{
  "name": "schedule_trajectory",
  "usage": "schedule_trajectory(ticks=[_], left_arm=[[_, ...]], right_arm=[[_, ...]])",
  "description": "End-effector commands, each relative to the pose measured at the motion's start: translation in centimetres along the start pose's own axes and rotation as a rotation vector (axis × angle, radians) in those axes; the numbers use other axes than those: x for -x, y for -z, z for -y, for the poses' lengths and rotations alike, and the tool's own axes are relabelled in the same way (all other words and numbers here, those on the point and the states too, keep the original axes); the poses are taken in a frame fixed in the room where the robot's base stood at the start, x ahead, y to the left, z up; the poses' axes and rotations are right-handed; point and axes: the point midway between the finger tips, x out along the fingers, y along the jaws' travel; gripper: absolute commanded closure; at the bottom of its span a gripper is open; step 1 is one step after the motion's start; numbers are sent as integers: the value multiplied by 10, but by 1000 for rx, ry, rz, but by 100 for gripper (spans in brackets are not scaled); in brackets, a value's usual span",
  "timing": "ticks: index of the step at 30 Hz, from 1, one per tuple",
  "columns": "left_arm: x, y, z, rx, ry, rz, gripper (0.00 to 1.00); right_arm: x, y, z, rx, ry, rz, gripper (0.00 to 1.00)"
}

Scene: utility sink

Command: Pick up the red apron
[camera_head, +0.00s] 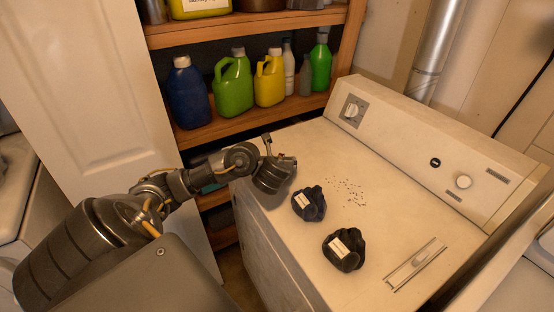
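No red apron can be made out in the head view. A black bundle (344,250) with a white label lies nearer on the same top. My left gripper (279,150) is over the machine's far left corner, beyond and left of the blue bundle. Its two fingers look apart, with nothing clear between them. My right gripper is out of view.
A wooden shelf (250,119) behind holds a blue bottle (188,95), a green jug (233,86), a yellow jug (270,80) and other bottles. Dark specks (350,190) lie on the machine's top. A control panel (430,155) rises along its right side.

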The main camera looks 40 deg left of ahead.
Motion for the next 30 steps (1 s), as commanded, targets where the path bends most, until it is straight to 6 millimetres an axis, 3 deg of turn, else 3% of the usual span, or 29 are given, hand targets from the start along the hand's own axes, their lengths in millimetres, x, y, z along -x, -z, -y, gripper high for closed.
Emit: schedule_trajectory(ticks=[5, 16, 30], left_arm=[[1, -1, 0, 0, 0, 0, 10], [1, 0, 0, 0, 1, -1, 57], [3, -4, 0, 2, 1, -1, 58]], right_arm=[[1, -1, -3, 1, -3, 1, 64], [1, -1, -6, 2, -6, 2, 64], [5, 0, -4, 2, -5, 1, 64]])
